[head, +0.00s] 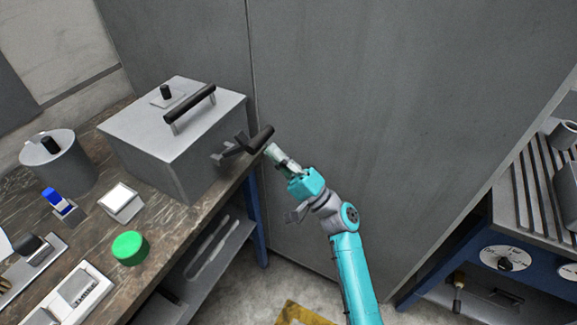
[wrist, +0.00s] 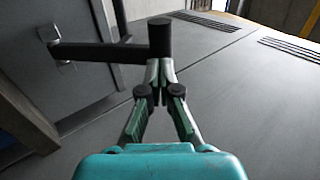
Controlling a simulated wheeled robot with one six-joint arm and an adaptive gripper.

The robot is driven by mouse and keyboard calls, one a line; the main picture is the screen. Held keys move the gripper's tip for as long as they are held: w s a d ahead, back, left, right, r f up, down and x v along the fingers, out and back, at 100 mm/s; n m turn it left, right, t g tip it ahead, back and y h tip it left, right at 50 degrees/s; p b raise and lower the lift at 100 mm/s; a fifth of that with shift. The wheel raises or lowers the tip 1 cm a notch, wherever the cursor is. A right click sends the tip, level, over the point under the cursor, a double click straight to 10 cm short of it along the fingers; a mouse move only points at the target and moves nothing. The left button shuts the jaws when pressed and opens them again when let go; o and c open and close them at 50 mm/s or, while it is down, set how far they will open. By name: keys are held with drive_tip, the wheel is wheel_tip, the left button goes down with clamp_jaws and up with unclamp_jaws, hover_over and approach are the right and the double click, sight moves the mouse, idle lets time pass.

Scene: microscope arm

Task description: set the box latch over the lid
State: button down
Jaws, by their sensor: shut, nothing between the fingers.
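The grey metal box (head: 150,150) stands at the back of the bench, its lid (head: 140,112) lying shut on top with a black bar handle (head: 190,108). The box latch (head: 240,143) is on the box's right side: a dark arm reaching outward from a small bracket, with a black cylindrical grip (head: 262,138) at its end. It is not over the lid. In the wrist view the latch arm (wrist: 100,52) runs sideways to the upright black grip (wrist: 160,38). My gripper (head: 270,150) is shut and empty, its fingertips (wrist: 160,70) right at the grip; I cannot tell whether they touch.
A grey pot (head: 58,165), a blue-topped item (head: 56,200), a small white-topped block (head: 121,202) and a green button (head: 130,247) stand on the bench left of my arm. A grey wall panel (head: 400,100) rises behind. Another bench (head: 530,220) is at the right.

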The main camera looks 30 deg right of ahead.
sight(265, 140)
drive_tip(key=shift+w+a+r, duration=0.2)
drive_tip(key=shift+w+r, duration=0.05)
drive_tip(key=shift+w, duration=0.05)
drive_tip(key=shift+r, duration=0.1)
drive_tip(key=shift+w+a+r+g+h, duration=0.15)
drive_tip(key=shift+w+r+g+h, duration=0.1)
drive_tip(key=shift+r, duration=0.15)
drive_tip(key=shift+w+a+r+g+h, duration=0.15)
drive_tip(key=shift+r+g, duration=0.15)
drive_tip(key=shift+r, duration=0.15)
drive_tip(key=shift+w+a+r+g+h, duration=0.15)
drive_tip(key=shift+r+g+h, duration=0.1)
drive_tip(key=shift+r, duration=0.15)
drive_tip(key=w+a+r+g+h, duration=0.1)
drive_tip(key=w+r, duration=0.1)
drive_tip(key=w+a+r+g+h, duration=0.1)
drive_tip(key=w+a+r+g, duration=0.1)
drive_tip(key=w+a+r+g+h, duration=0.1)
drive_tip(key=w+r+g+h, duration=0.1)
drive_tip(key=shift+w+a, duration=0.15)
drive_tip(key=shift+a, duration=0.15)
drive_tip(key=shift+w+a+r+g, duration=0.2)
drive_tip(key=shift+w+a, duration=0.15)
drive_tip(key=shift+w, duration=0.15)
drive_tip(key=shift+w+a+r+g, duration=0.1)
drive_tip(key=shift+w+a+g, duration=0.15)
drive_tip(key=shift+w, duration=0.2)
drive_tip(key=shift+a, duration=0.1)
